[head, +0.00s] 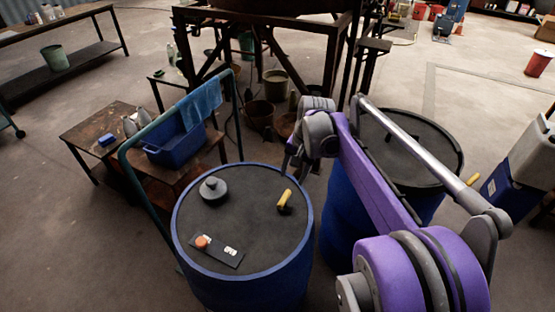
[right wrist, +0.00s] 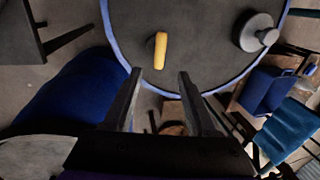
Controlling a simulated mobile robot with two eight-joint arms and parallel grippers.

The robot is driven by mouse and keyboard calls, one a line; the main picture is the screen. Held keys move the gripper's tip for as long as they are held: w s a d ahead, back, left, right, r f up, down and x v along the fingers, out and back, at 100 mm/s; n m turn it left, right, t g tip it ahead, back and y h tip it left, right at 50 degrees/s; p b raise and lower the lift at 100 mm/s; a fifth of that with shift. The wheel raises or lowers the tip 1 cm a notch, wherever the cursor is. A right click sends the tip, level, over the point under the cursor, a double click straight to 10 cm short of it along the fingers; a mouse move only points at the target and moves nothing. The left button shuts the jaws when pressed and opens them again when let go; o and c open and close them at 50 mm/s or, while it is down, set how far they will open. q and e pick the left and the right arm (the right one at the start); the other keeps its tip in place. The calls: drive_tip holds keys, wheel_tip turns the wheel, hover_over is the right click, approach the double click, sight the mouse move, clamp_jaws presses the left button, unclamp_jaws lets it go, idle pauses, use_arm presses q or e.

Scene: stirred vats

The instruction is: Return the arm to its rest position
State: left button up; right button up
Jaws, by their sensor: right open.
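My right arm comes in from the lower right in the head view. Its gripper (head: 298,160) is above the far right rim of the near blue drum (head: 310,235). In the right wrist view the two fingers of the gripper (right wrist: 158,85) are spread apart with nothing between them. A yellow-handled tool (head: 286,199) lies on the drum's dark top, apart from the fingers; it also shows in the right wrist view (right wrist: 160,50). My left gripper is not in view.
A grey knobbed object (head: 213,189) and a dark plate (head: 217,251) with an orange cap lie on the drum. A second blue drum (head: 345,205) stands under my right arm. A blue bin (head: 175,143) and a blue cloth (head: 201,101) are at left. Floor is open far left.

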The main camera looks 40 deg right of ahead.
drive_tip(key=shift+a, duration=0.1)
drive_tip(key=s+a+f+n+t+p, duration=0.1)
drive_tip(key=s+a+f+n, duration=0.1)
drive_tip(key=s+a+n, duration=0.4)
drive_tip(key=s+a+f+n+t+h+p, duration=0.1)
drive_tip(key=s+a+f+n+t+p, duration=0.1)
drive_tip(key=s+a+n, duration=0.4)
drive_tip(key=s+a+f, duration=0.1)
drive_tip(key=s+a, duration=0.3)
drive_tip(key=a, duration=0.4)
drive_tip(key=shift+s+a, duration=0.2)
drive_tip(key=shift+a, duration=0.2)
